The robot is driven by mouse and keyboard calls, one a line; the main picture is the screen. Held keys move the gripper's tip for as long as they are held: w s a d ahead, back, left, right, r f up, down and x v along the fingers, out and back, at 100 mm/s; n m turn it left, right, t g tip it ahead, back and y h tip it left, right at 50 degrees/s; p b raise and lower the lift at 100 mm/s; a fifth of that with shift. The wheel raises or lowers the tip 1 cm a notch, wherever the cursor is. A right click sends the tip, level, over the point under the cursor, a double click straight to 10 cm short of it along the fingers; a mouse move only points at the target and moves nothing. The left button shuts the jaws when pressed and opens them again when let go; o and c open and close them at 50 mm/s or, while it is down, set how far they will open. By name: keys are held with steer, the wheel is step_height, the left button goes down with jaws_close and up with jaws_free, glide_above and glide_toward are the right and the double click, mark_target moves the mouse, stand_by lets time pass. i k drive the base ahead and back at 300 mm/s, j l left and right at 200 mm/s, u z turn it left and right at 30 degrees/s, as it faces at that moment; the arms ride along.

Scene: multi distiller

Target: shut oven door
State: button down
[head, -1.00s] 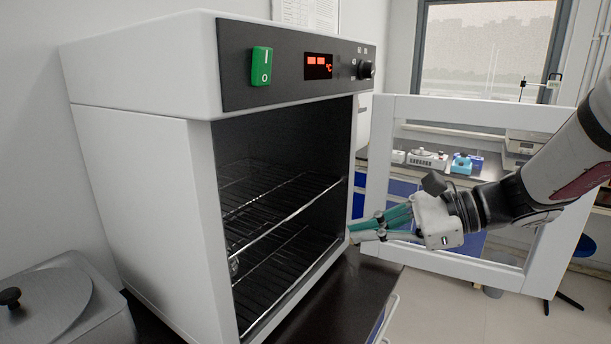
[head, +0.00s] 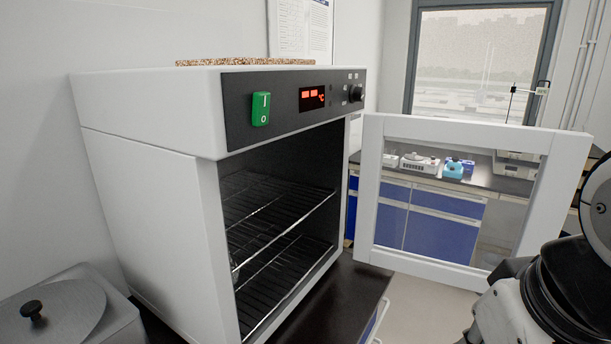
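The white oven (head: 145,170) stands on a dark bench at the left, with a black control panel, a green switch and a red display. Its front is open, and two wire racks show inside. The oven door (head: 573,185), a white frame with a clear window, is swung wide open on the oven's right side. My arm shows only at the lower right edge, in front of the door's right part. My gripper is out of the picture, so its fingers are hidden.
A metal container with a black-knobbed lid (head: 65,312) stands at the lower left. A dark bench top (head: 345,295) lies beside and in front of the oven. Blue cabinets (head: 440,238) and small instruments show behind the door. A window is at the back.

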mark_target(444, 200)
steer(key=z, duration=1.35)
steer(key=i+l+z, duration=0.25)
steer(key=i, duration=0.45)
steer(key=i+z, duration=0.3)
steer(key=i, duration=2.4)
steer(key=i+u, duration=0.15)
steer(key=i, duration=0.35)
steer(key=i+l+u, duration=0.2)
steer(key=i, duration=0.25)
steer(key=i+u, duration=0.15)
steer(key=i, duration=0.35)
steer(key=u, duration=4)
steer(key=i+l+u, duration=0.15)
steer(key=u, duration=0.25)
